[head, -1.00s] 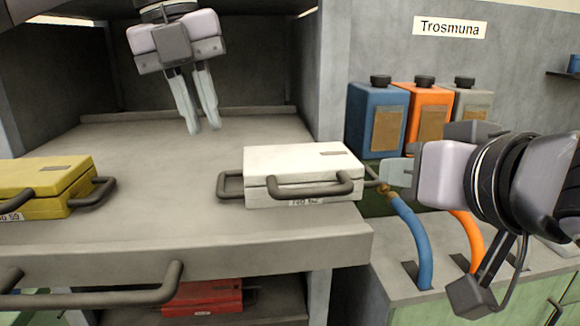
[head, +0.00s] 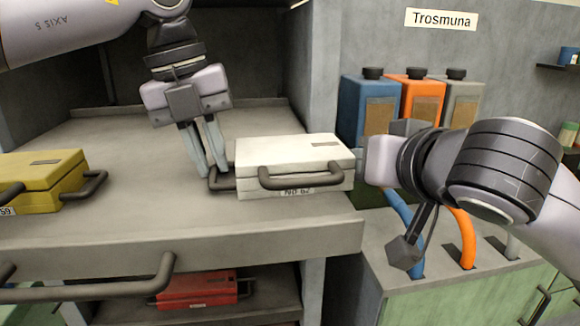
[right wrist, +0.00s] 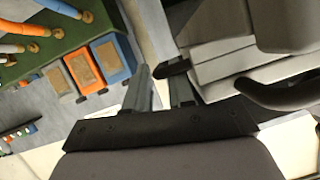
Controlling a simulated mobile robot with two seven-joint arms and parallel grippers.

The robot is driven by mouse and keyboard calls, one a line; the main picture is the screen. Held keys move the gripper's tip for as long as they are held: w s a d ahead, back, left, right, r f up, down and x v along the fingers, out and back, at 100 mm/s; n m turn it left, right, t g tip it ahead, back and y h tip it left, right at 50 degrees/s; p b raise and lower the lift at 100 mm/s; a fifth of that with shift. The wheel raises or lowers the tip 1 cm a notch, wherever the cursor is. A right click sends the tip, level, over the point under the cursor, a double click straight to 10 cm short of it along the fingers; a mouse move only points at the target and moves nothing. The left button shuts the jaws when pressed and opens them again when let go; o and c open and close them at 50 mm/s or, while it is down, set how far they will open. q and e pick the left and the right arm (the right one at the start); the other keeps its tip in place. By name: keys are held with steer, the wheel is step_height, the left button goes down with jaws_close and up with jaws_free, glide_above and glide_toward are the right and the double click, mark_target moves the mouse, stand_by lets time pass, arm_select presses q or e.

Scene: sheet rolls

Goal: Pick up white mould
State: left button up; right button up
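The white mould (head: 295,152) is a flat case with dark handles, lying on the grey bench at the centre of the head view. It also shows in the right wrist view (right wrist: 225,50). My left gripper (head: 213,172) points down at the mould's left handle, its fingers apart on either side of the bar. My right gripper (right wrist: 160,74) is at the mould's right side. Its fingers are apart in the right wrist view, with a dark handle end near or between their tips. In the head view its fingers are mostly hidden.
A yellow mould (head: 45,175) lies at the left on the grey bench (head: 150,212). A red mould (head: 195,290) is on the shelf below. Blue (head: 352,105), orange (head: 428,88) and grey canisters stand behind my right arm, with hoses in front. A grey wall rises behind the mould.

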arm_select(q)
jaws_close()
arm_select(e)
jaws_close()
stand_by(1.1)
arm_select(q)
steer(key=shift+w+r, duration=0.1)
steer(key=shift+r, duration=0.1)
arm_select(e)
steer(key=shift+r, duration=0.15)
